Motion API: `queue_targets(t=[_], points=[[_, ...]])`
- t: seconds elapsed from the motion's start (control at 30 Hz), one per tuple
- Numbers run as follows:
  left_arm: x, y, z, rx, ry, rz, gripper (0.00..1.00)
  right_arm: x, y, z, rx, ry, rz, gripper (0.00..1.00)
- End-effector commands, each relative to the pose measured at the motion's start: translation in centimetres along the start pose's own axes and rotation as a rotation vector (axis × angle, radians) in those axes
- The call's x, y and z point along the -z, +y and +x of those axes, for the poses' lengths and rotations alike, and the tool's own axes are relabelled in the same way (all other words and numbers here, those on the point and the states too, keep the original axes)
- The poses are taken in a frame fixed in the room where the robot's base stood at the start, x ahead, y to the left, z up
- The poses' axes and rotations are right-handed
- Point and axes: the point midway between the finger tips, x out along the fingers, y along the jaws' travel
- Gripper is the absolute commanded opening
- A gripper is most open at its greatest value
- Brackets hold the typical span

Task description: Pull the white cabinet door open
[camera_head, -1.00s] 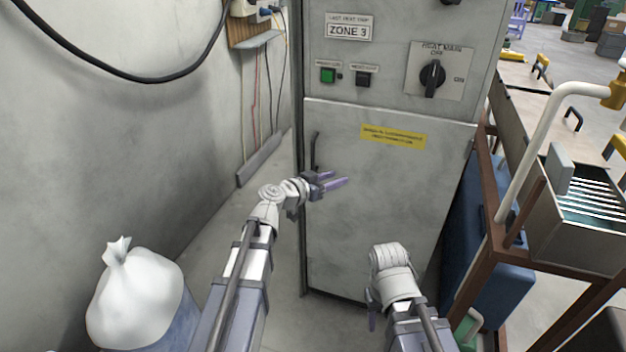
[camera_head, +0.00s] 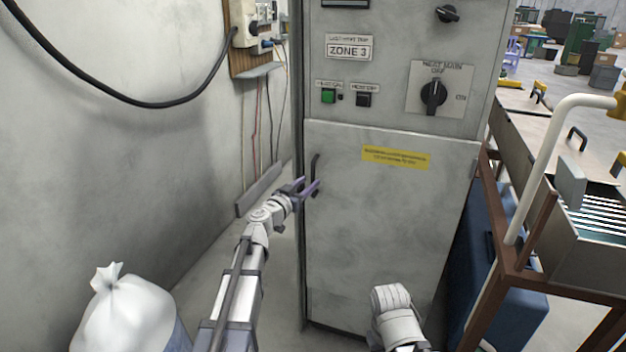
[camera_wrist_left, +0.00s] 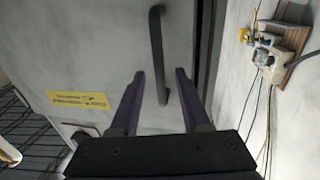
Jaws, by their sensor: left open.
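The white cabinet door (camera_head: 390,230) is the lower panel of the tall cabinet and looks shut. Its black bar handle (camera_head: 315,174) is upright near the door's left edge. My left gripper (camera_head: 308,188) is open at the handle's lower part. In the left wrist view the handle (camera_wrist_left: 158,50) reaches down between the two spread fingers of the left gripper (camera_wrist_left: 160,88); contact cannot be told. My right arm is in front of the door's lower right; its fingers are not visible.
Above the door is a panel with a ZONE 3 label (camera_head: 348,47) and a rotary switch (camera_head: 434,96). A wall with a hanging cable (camera_head: 150,104) is on the left. A white bag (camera_head: 125,315) stands lower left. A brown-framed cart (camera_head: 500,270) stands close on the right.

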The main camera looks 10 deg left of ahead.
Motion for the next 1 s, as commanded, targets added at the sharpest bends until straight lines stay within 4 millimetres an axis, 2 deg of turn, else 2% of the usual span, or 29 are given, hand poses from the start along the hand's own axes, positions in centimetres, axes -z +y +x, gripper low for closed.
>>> queue_targets(t=[0.03, 0.2, 0.5, 0.9, 1.0], points=[[0.0, -0.1, 1.2, -0.002, 0.000, 0.000, 0.47, 0.0, 0.0, 0.0, 0.000, 0.000, 0.000, 0.50], [0.0, 0.0, 3.3, -0.001, 0.000, 0.000, 0.47, 0.0, 0.0, 0.0, 0.000, 0.000, 0.000, 0.50], [0.0, 0.0, 3.6, 0.000, 0.000, 0.000, 0.47, 0.0, 0.0, 0.0, 0.000, 0.000, 0.000, 0.50], [0.0, 0.0, 3.6, -0.001, 0.000, 0.000, 0.03, 0.0, 0.0, 0.0, 0.000, 0.000, 0.000, 0.50], [0.0, 0.0, 3.6, -0.001, 0.000, 0.000, 0.00, 0.0, 0.0, 0.0, 0.000, 0.000, 0.000, 0.50]])
